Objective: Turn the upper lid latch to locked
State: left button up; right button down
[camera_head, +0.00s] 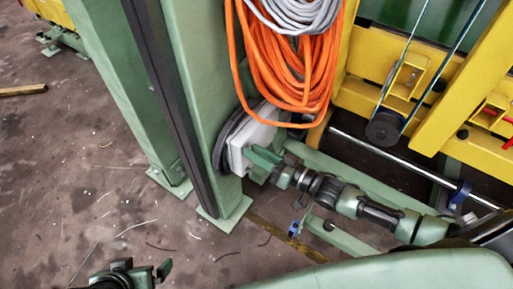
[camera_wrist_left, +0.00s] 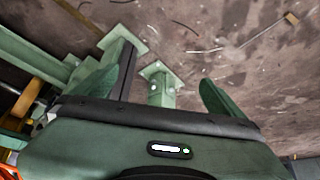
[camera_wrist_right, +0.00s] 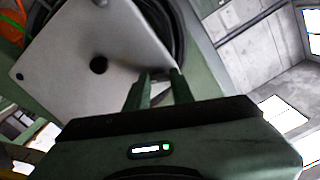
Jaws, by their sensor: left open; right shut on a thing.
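A pale grey box lid (camera_head: 250,137) is fixed to the side of a green column, below hanging cables. In the right wrist view the lid (camera_wrist_right: 60,62) is a tilted square plate with a dark round spot at its middle. My right gripper (camera_head: 263,157) is at the lid's edge, and in its wrist view the fingertips (camera_wrist_right: 160,74) are close together at the lid's corner. It is shut on a small part there, taken to be the upper lid latch, which the fingers hide. My left gripper (camera_head: 142,272) is open and empty above the floor, well away from the lid.
Orange cable loops (camera_head: 290,70) and a grey cable coil (camera_head: 292,12) hang just above the lid. A yellow frame (camera_head: 440,80) with a pulley (camera_head: 384,128) stands at the right. The floor (camera_head: 90,190) at the left is mostly open, with scattered wire bits.

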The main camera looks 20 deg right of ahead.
pick_arm(q)
jog(key=shift+s+a+r+g+p, duration=0.2)
jog(key=shift+s+g+p, duration=0.15)
jog(key=shift+s, duration=0.25)
jog(key=shift+s+a+r+g+p, duration=0.15)
jog(key=shift+s+g+p, duration=0.15)
jog(key=shift+s, duration=0.35)
jog(key=shift+s+a+r+g+p, duration=0.15)
jog(key=shift+s+a+g+p, duration=0.15)
jog(key=shift+s, duration=0.3)
pick_arm(e)
jog(key=shift+n, duration=2.5)
pick_arm(q)
jog(key=shift+d, duration=0.1)
pick_arm(e)
jog(key=c, duration=1.2)
grip_release()
